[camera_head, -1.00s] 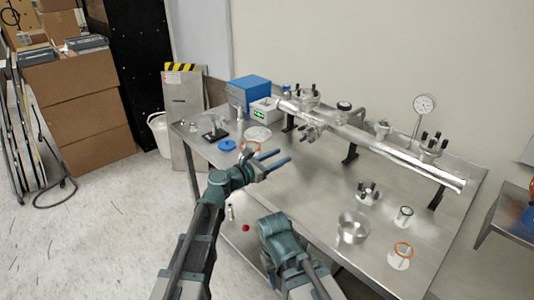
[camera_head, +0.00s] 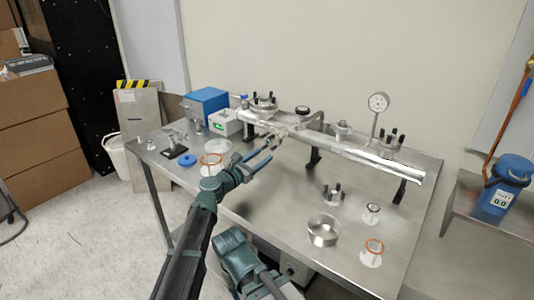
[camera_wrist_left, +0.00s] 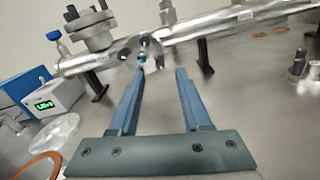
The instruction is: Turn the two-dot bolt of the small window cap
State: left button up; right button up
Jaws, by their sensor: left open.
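A small round flange with a glassy blue-grey centre and dark bolts, seemingly the small window cap (camera_wrist_left: 145,56), sits on the near side of the steel tube (camera_wrist_left: 232,24) in the left wrist view. In the head view the cap is small, below the tube (camera_head: 318,136), and partly confused with my fingers. I cannot make out dot marks on its bolts. My left gripper (camera_wrist_left: 160,72) is open and empty, with blue fingers pointing at the cap. The left fingertip overlaps the cap's lower edge in view; I cannot tell whether it touches. My right gripper is out of view.
A blue box (camera_head: 206,103) and a white box with a green display (camera_head: 225,122) stand left of the tube. The table's middle is fairly clear.

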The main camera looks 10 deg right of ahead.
aim_at(271, 150)
pick_arm(q)
jog(key=shift+x, duration=1.8)
grip_shut()
